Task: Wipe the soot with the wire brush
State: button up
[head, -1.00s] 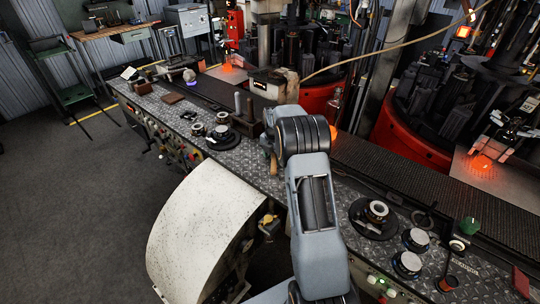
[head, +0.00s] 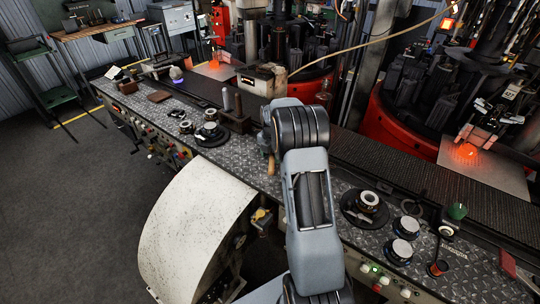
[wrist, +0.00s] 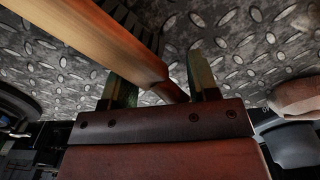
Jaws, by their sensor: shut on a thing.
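My gripper (wrist: 161,78) shows in the wrist view with its two greenish fingers on either side of a wooden handle. It is shut on this handle, which I take to be the wire brush (wrist: 105,36). The handle slants from upper left down between the fingers. In the head view my arm hides the gripper; a bit of the wooden handle (head: 271,165) shows beside the arm, over the patterned metal bench. I cannot make out the soot in either view.
Glowing orange glass (head: 467,152) sits beyond.

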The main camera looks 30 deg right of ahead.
jog(key=r+p, duration=0.1)
jog(key=r, duration=0.1)
jog(key=d+r+p, duration=0.1)
jog(key=shift+d+r, duration=0.15)
jog(key=shift+r, duration=0.25)
grip_shut()
jog(key=shift+r+p, duration=0.35)
jog(key=shift+a+r+p, duration=0.35)
jog(key=shift+r+p, duration=0.15)
jog(key=shift+r, duration=0.35)
jog(key=shift+r+p, duration=1)
jog(key=shift+r, duration=0.45)
